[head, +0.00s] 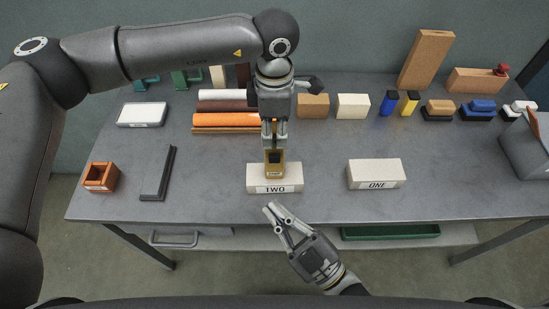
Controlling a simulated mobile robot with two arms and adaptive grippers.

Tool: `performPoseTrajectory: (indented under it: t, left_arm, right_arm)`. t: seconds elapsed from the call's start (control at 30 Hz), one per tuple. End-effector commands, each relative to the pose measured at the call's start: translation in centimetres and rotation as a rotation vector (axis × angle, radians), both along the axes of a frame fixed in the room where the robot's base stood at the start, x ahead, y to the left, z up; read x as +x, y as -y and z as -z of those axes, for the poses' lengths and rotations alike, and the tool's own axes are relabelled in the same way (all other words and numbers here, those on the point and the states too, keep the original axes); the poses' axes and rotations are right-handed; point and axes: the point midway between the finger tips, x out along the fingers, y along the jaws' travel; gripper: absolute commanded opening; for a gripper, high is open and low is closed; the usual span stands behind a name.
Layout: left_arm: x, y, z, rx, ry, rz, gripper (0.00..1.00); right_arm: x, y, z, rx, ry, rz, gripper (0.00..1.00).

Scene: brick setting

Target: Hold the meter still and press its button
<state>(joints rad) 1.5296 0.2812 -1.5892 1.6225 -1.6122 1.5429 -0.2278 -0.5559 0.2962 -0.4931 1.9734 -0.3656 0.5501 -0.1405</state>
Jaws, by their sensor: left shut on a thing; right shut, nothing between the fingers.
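The meter (274,171) is a small tan-yellow block with a dark face. It is at the white block labelled TWO (287,187), in the middle front of the table. My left gripper (274,148) comes down from above and is shut on the meter's upper part. My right gripper (273,210) is shut and empty, just in front of block TWO and the table's front edge, apart from the meter. The meter's button is too small to make out. The gripper hides the meter's top.
A white block labelled ONE (375,173) lies to the right on the grey table (324,145). A dark angle bar (158,173) and an orange open box (101,177) lie to the left. Rolls, bricks and coloured blocks line the back. The table between TWO and ONE is clear.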

Motion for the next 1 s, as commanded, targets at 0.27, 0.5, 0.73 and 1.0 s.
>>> performPoseTrajectory:
  t: [0.27,0.5,0.73,1.0]
  left_arm:
    - [-0.1,0.0,0.1,0.001,-0.003,0.0,0.04]
    - [-0.1,0.0,0.1,0.002,-0.003,0.0,0.04]
    - [-0.1,0.0,0.1,0.002,-0.002,0.0,0.04]
    - [-0.1,0.0,0.1,0.002,-0.002,0.0,0.04]
  right_arm:
    - [3.8,0.0,-0.1,-0.001,0.004,0.001,0.0]
    - [6.7,0.0,0.0,-0.001,0.001,0.001,0.0]
    - [8.0,0.0,0.1,0.0,-0.002,0.001,0.0]
    - [8.1,0.0,0.1,0.0,-0.002,0.001,0.0]
